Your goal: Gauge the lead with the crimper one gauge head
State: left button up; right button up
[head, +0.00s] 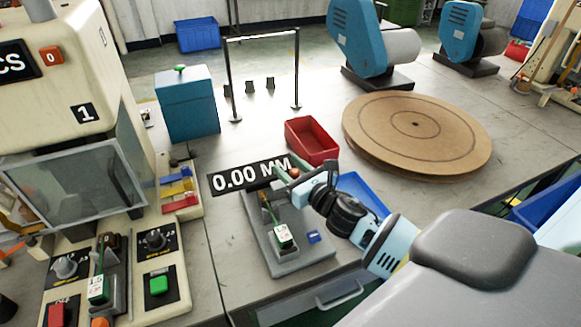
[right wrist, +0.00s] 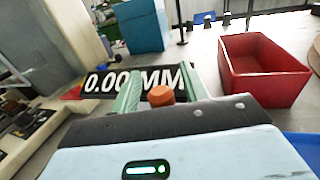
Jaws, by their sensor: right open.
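The gauge head shows a black display (head: 248,175) reading 0.00 MM over a grey base (head: 290,262). The display also shows in the right wrist view (right wrist: 110,82). A lead with a white-and-green plug (head: 282,236) lies on the base, its thin end running up toward the display. An orange knob (head: 294,173) is beside the display; in the right wrist view the knob (right wrist: 161,95) appears between my green fingers. My right gripper (head: 287,171) is open there; contact with the knob cannot be told. My left gripper is not in view.
The crimper marked 1 (head: 85,112) stands at left, with another plug (head: 98,288) in front. A red bin (head: 312,141), a blue bin (head: 362,192) partly behind my arm, and a round brown turntable (head: 417,130) lie right. Thin black posts (head: 232,85) stand behind.

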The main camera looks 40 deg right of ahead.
jog(key=shift+w, duration=0.1)
jog(key=shift+c, duration=0.5)
grip_shut()
jog(key=shift+w+a+p, duration=0.15)
jog(key=shift+w+a, duration=0.1)
jog(key=shift+a, duration=0.9)
jog(key=shift+w+a+p, duration=0.15)
jog(key=shift+w+a, duration=0.1)
jog(key=shift+a, duration=0.9)
jog(key=shift+c, duration=1.5)
grip_release()
jog(key=o, duration=0.4)
jog(key=shift+a, duration=0.1)
